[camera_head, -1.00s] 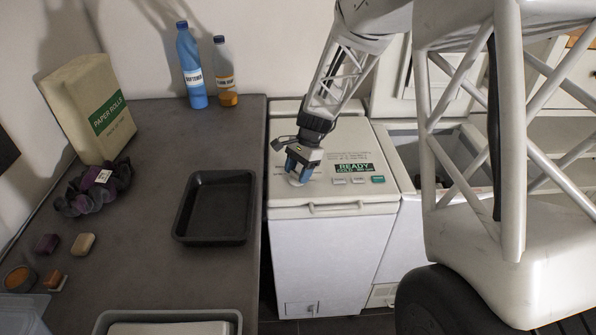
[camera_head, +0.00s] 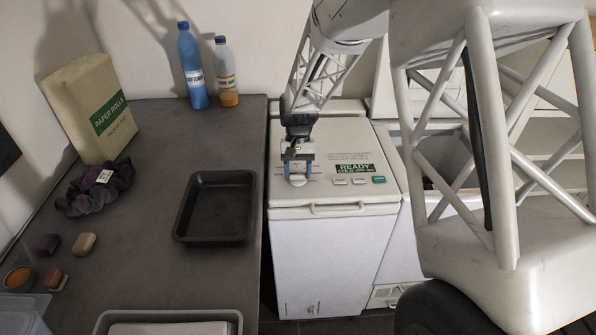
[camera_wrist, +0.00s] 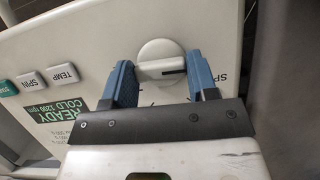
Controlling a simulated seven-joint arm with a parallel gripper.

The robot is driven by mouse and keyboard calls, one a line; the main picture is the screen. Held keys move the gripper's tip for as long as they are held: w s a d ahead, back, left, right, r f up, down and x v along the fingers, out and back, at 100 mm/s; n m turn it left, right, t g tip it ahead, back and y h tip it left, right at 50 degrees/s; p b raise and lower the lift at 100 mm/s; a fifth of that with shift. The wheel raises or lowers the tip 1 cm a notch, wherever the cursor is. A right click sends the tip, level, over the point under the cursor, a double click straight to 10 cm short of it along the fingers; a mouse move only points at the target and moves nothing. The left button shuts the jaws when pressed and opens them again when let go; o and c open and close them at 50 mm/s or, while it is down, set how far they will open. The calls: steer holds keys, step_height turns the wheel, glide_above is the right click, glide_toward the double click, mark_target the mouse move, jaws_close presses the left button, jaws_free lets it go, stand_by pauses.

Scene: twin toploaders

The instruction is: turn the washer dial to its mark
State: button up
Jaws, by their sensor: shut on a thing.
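The washer dial (camera_wrist: 158,50) is a round white knob with a raised grip bar and a dark line on it. In the wrist view the line runs toward the right, near printed letters starting "SP". Small dark tick marks show on the panel beside the dial. My gripper (camera_wrist: 160,75) has its two blue fingers on either side of the knob, shut on it. In the head view my gripper (camera_head: 298,170) points down at the dial (camera_head: 297,181) on the white washer's top (camera_head: 330,208). Most of the tick marks are hidden by the fingers.
The washer panel has a green READY display (camera_head: 354,168) and several buttons (camera_head: 358,181) right of the dial. A second, open-topped machine (camera_head: 425,170) stands to the right. The dark counter (camera_head: 150,215) at left holds a black tray (camera_head: 190,237) and bottles (camera_head: 192,75).

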steer(key=shift+n, duration=0.4)
steer(key=o, duration=0.9)
steer(key=shift+r, duration=0.1)
steer(key=shift+v, duration=3.8)
steer(key=shift+a, duration=0.1)
steer(key=shift+s, duration=0.1)
